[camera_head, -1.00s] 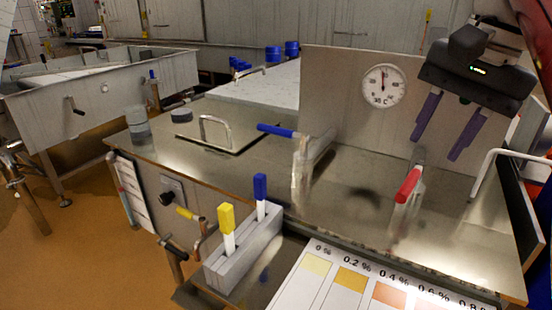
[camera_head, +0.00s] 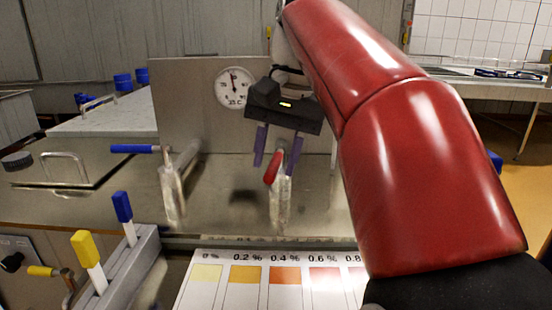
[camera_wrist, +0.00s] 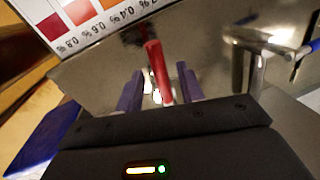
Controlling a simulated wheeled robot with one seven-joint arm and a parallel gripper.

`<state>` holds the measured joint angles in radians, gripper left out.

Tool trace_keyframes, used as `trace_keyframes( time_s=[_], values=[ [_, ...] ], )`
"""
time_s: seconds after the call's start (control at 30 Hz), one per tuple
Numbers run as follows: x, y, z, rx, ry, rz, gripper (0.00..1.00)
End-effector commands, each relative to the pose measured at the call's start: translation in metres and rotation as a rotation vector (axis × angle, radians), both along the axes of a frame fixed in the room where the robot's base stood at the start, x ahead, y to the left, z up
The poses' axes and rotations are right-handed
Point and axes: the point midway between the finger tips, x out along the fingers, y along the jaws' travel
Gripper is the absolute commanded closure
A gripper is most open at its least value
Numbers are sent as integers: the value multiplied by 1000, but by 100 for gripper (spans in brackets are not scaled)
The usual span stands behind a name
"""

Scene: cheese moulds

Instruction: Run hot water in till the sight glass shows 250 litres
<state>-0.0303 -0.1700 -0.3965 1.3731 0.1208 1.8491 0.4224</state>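The red lever (camera_head: 272,168) sits on top of an upright metal tap (camera_head: 280,205) on the steel top. My gripper (camera_head: 276,163) is open, pointing down, with its purple fingers apart on either side of the red lever. In the wrist view the red lever (camera_wrist: 158,72) stands between the two fingers, with a gap visible on each side. The blue lever (camera_head: 133,149) tops a second tap (camera_head: 173,195) to the left and points left. A round dial (camera_head: 235,88) marked in °C is on the upright steel panel. I cannot make out a sight glass or litre scale now.
A percent colour chart (camera_head: 240,285) lies in front of the taps. A grey holder (camera_head: 125,268) with yellow- and blue-capped sticks stands left of it. A lid with a metal handle (camera_head: 65,165) is at the left. My red arm covers the right side.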

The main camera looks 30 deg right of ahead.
Motion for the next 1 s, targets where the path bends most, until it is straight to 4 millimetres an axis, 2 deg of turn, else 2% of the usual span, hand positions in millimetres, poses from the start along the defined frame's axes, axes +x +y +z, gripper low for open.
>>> trace_keyframes(
  time_s=[0.2, 0.5, 1.0],
  values=[
    [0, 0, 0, 0, 0, 0, 64],
    [0, 0, 0, 0, 0, 0, 100],
    [2, 3, 1, 1, 1, -50, 100]
  ],
)
